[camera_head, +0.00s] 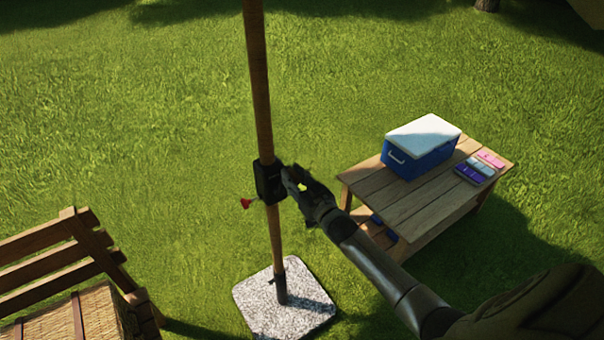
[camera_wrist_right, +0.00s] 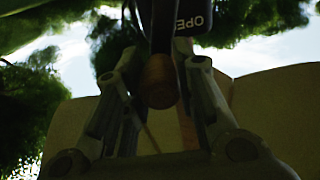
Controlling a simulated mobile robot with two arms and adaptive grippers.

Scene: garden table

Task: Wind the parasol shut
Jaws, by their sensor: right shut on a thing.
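The parasol's wooden pole (camera_head: 260,90) stands upright in a speckled stone base (camera_head: 262,312). A black crank housing (camera_head: 266,181) is fixed partway up the pole, with a small red piece (camera_head: 246,203) on its left. My right gripper (camera_head: 294,182) is at the right side of the housing. In the right wrist view, it is shut on the brown crank knob (camera_wrist_right: 160,82), which sits between the fingers. Dark lettering panel (camera_wrist_right: 198,18) reads "OPE", the rest hidden. Beige canopy cloth (camera_wrist_right: 275,100) shows behind the fingers. My left gripper is out of view.
A low wooden table (camera_head: 405,203) stands right of the pole, with a blue cooler (camera_head: 420,155) and small coloured boxes (camera_head: 475,170) on it. A slatted wooden chair (camera_head: 50,240) is at lower left. Open grass lies around.

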